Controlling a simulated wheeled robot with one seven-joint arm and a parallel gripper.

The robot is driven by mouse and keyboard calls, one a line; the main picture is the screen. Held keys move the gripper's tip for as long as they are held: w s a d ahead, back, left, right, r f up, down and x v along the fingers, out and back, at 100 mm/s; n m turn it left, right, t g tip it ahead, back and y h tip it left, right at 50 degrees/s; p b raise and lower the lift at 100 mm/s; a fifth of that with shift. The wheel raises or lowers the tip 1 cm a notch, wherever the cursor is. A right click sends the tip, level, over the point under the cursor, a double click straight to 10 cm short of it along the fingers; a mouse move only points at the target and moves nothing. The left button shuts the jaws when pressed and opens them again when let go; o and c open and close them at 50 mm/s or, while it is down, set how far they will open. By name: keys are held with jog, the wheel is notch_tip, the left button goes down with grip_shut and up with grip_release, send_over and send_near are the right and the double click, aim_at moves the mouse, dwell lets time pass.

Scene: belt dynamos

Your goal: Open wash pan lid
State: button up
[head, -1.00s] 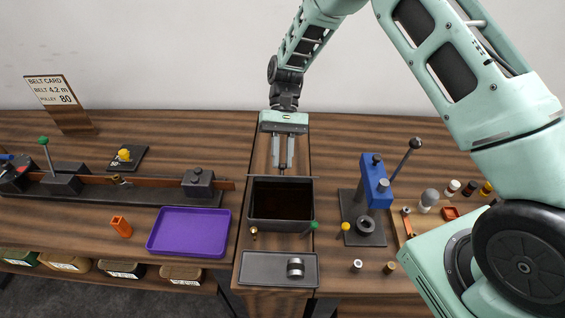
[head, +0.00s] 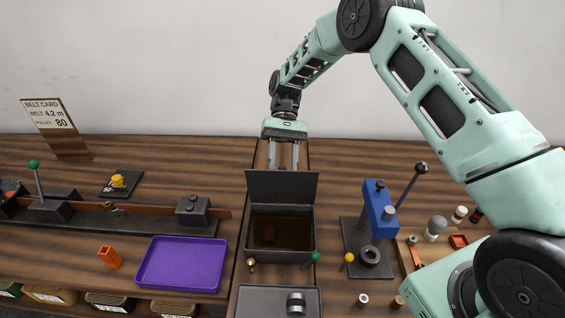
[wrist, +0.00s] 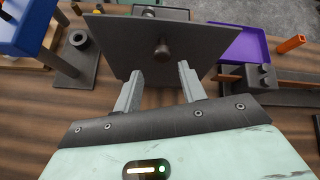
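The wash pan (head: 283,256) is a dark grey box in the middle of the bench with brownish liquid inside. Its lid (head: 283,187) stands raised, roughly upright, along the back rim, and the pan's opening is uncovered. My gripper (head: 283,164) is behind the lid, its fingertips hidden by it in the head view. In the wrist view the gripper (wrist: 160,72) is open. The lid's outer face (wrist: 120,48) with its round knob (wrist: 161,50) lies just beyond the fingers, the knob showing between them. I cannot tell whether a fingertip touches the lid.
A purple tray (head: 182,263) lies left of the pan. A blue press (head: 379,208) with a lever stands to its right. A grey tray (head: 258,301) with a metal cylinder (head: 296,303) is in front. A green-topped pin (head: 316,257) is at the pan's right front corner.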

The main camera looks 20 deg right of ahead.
jog(key=v, duration=1.2)
dwell(0.3)
